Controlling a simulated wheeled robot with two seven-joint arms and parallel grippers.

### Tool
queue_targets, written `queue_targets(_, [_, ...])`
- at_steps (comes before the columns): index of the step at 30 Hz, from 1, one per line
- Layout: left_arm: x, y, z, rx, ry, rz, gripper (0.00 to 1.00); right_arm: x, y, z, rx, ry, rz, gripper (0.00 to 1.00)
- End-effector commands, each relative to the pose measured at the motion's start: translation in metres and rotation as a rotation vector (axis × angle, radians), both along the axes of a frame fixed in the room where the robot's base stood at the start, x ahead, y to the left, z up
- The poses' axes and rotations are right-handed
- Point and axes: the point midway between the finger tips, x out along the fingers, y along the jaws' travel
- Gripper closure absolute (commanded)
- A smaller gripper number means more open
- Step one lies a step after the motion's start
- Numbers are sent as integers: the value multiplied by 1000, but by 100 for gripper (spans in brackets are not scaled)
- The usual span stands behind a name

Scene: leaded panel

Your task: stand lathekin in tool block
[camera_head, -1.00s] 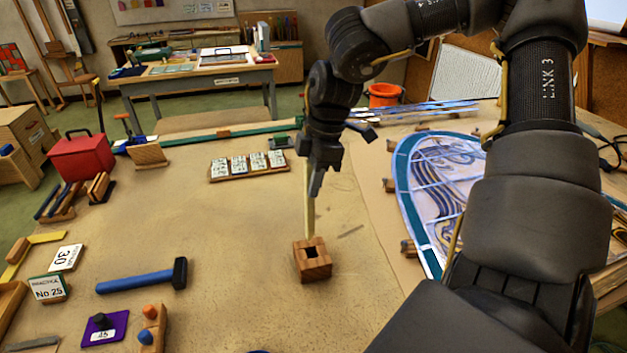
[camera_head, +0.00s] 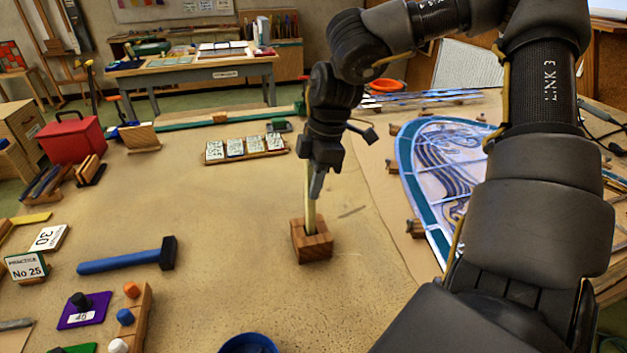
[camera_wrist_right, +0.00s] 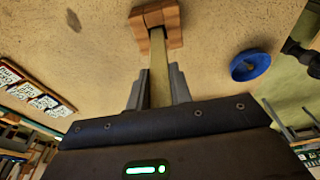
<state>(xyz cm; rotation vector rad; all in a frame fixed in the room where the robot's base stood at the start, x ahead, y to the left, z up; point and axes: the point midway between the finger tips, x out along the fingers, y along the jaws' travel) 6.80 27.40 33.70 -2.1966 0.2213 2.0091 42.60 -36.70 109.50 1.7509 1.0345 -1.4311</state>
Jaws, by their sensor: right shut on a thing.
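The lathekin (camera_head: 311,212) is a slim, pale wooden strip, held nearly upright. My right gripper (camera_head: 316,188) is shut on its upper part, above the tool block. The tool block (camera_head: 313,250) is a small reddish-brown wooden block with a square opening in its top, standing on the table. The lathekin's lower end appears to be inside that opening; how deep is hidden. In the right wrist view, the lathekin (camera_wrist_right: 159,68) runs from between the fingers of my right gripper (camera_wrist_right: 159,85) to the opening of the block (camera_wrist_right: 174,22). My left gripper is not in view.
The leaded panel (camera_head: 408,165) lies right of the block, beyond my right arm. A blue-handled hammer (camera_head: 120,262) lies to the left, and a rack of number cards (camera_head: 245,158) behind. A blue round thing (camera_head: 248,344) is at the front edge. Table around the block is clear.

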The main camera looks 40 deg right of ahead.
Motion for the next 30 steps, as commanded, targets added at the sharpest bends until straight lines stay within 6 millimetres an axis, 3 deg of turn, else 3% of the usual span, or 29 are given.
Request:
queue_targets(12, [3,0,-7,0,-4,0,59,0,0,-7,0,0,0,100])
queue_targets(13, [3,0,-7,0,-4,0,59,0,0,-7,0,0,0,76])
queue_targets(18, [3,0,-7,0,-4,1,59,0,0,-7,0,0,0,54])
queue_targets(26, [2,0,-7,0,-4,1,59,0,0,-7,0,0,0,53])
queue_targets(30, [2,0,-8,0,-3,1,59,0,-2,2,-1,-4,-1,53])
